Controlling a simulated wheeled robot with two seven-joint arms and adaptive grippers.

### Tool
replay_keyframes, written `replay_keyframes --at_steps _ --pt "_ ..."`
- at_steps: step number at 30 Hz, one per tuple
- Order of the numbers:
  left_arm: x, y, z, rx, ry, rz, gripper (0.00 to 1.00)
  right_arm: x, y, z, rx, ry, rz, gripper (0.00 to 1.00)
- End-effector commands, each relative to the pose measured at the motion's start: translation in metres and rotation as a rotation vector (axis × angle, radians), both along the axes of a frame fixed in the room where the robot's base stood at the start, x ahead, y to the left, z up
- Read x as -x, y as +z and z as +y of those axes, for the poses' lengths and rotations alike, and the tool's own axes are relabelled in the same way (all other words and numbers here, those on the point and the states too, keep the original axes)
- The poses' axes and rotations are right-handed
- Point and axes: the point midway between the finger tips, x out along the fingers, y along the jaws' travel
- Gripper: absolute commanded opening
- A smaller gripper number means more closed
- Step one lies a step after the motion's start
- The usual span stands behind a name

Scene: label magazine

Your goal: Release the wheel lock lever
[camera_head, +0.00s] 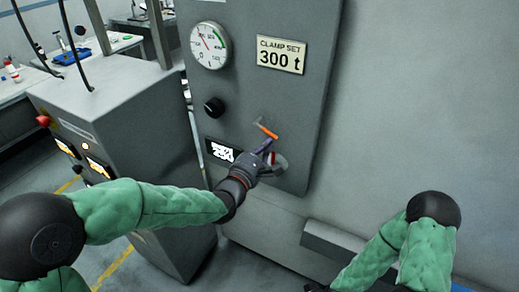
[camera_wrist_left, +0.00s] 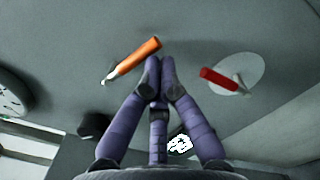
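A lever with an orange handle (camera_head: 266,130) and a metal stem is on the grey machine panel; it also shows in the left wrist view (camera_wrist_left: 139,56). A second lever with a red handle (camera_wrist_left: 219,79) sits on a pale round plate to its right in that view. My left gripper (camera_head: 268,144) is just below the orange handle. In the left wrist view its purple fingers (camera_wrist_left: 160,68) converge with tips together, close to the orange handle's end, with nothing visible between them. I cannot tell whether they touch it. Only a dark edge of my right gripper (camera_head: 316,288) shows at the bottom.
The panel bears a round gauge (camera_head: 210,45), a "CLAMP SET 300 t" plate (camera_head: 281,54), a black knob (camera_head: 214,107) and a display (camera_head: 222,152). A grey cabinet (camera_head: 120,105) stands left. A ledge (camera_head: 340,243) juts out low right.

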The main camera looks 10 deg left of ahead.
Motion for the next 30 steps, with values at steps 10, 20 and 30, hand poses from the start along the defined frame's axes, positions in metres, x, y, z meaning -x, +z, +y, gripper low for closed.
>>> replay_keyframes --at_steps 10,20,30 --pt "0.002 0.012 -0.008 -0.002 -0.004 -0.008 0.00 0.000 -0.011 0.000 0.000 0.000 0.000 0.56" --pt "0.002 0.019 -0.010 -0.003 -0.003 -0.010 0.00 0.000 -0.016 0.000 0.000 0.000 0.000 0.56" --pt "0.002 0.021 -0.011 -0.003 -0.004 -0.011 0.00 0.000 -0.017 0.000 0.000 0.000 0.000 0.56"
